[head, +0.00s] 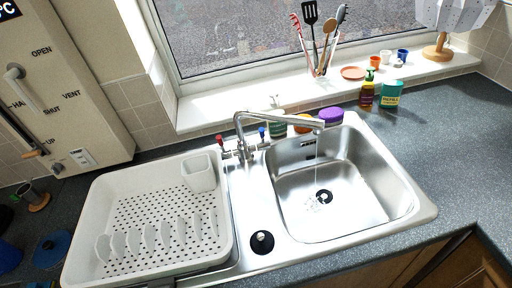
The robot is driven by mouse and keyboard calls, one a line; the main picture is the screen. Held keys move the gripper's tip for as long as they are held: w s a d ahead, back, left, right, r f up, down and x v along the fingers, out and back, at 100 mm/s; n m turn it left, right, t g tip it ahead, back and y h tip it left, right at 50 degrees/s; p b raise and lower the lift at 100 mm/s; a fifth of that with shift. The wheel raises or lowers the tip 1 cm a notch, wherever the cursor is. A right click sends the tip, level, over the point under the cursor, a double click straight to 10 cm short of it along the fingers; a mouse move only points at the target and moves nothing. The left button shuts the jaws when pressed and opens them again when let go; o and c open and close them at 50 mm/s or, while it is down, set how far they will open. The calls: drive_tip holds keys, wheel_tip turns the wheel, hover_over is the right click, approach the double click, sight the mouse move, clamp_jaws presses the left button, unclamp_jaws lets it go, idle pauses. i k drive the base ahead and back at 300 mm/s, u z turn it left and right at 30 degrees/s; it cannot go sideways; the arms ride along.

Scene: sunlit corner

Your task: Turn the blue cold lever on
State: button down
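The blue cold lever (262,132) is a small blue-tipped handle on the right side of the chrome mixer tap (242,150), behind the sink. It looks roughly upright, but it is too small to tell its exact turn. The red lever (220,140) is on the tap's left side. The spout (285,119) reaches right over the steel basin (345,215). A faint pale streak shows below the spout's end, above the drain (324,196); I cannot tell for sure that it is running water. My gripper is not in view.
A white dish rack (125,262) stands left of the basin. A black plug (262,242) lies on the steel ledge. A wall heater (60,90) is at left.

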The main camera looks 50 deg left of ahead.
sight(263, 144)
drive_tip(key=u, duration=0.05)
drive_tip(key=k, duration=0.85)
drive_tip(key=z, duration=0.45)
drive_tip(key=i, duration=2.1)
drive_tip(key=u, duration=0.7)
